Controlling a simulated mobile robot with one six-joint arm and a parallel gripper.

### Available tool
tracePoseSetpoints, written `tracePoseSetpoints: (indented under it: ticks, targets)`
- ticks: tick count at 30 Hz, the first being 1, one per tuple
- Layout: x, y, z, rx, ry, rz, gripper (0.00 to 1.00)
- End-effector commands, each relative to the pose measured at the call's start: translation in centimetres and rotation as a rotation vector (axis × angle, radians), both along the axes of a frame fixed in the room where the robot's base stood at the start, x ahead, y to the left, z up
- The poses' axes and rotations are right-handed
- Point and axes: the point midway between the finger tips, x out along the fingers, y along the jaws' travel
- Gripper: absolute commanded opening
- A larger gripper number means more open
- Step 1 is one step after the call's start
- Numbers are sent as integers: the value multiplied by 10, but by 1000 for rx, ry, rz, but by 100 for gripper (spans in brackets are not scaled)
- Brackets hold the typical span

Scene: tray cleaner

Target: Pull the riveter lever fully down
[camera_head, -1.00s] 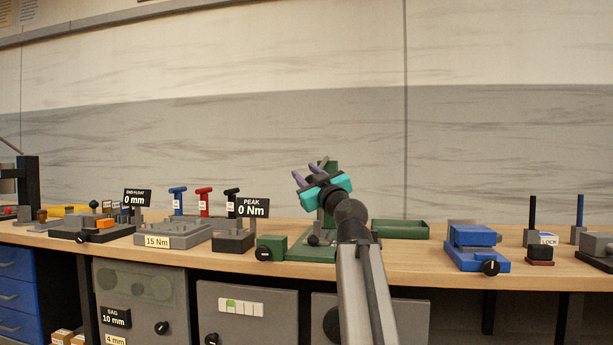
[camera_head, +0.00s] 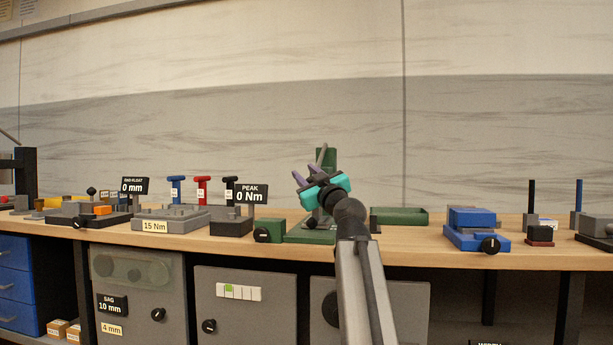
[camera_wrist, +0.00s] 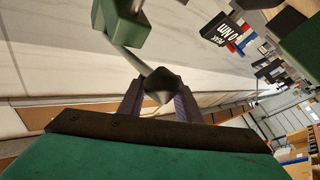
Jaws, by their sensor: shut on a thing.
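The green riveter (camera_head: 327,160) stands on the bench near the middle of the head view, partly hidden by my arm. My gripper (camera_head: 303,178), with purple fingers and a teal body, is in front of its upper part. In the wrist view the riveter's green head (camera_wrist: 122,28) is at the top left. A pale lever rod (camera_wrist: 130,58) runs from it to a dark grip end (camera_wrist: 161,84). My gripper (camera_wrist: 160,98) is shut on that grip end, one finger on each side. The lever slants in the head view (camera_head: 322,154); its lower end is hidden by the gripper.
A green tray (camera_head: 400,216) and a blue fixture (camera_head: 472,230) stand to the right of the riveter. To the left are the PEAK display (camera_head: 250,194) and the grey 15 Nm block (camera_head: 170,220) with coloured T-handles behind it. Bench edge (camera_head: 400,256) runs along the front.

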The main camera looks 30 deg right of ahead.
Motion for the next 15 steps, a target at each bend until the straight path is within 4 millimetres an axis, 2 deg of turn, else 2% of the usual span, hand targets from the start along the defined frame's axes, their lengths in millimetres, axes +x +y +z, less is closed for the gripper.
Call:
tracePoseSetpoints:
  ticks: [5,6,9,15]
  targets:
    - [0,-1,-6,-3,8,-1,0]
    - [0,-1,-6,-3,8,-1,36]
    - [0,-1,-6,-2,8,-2,50]
    - [1,-2,-5,-1,7,-3,50]
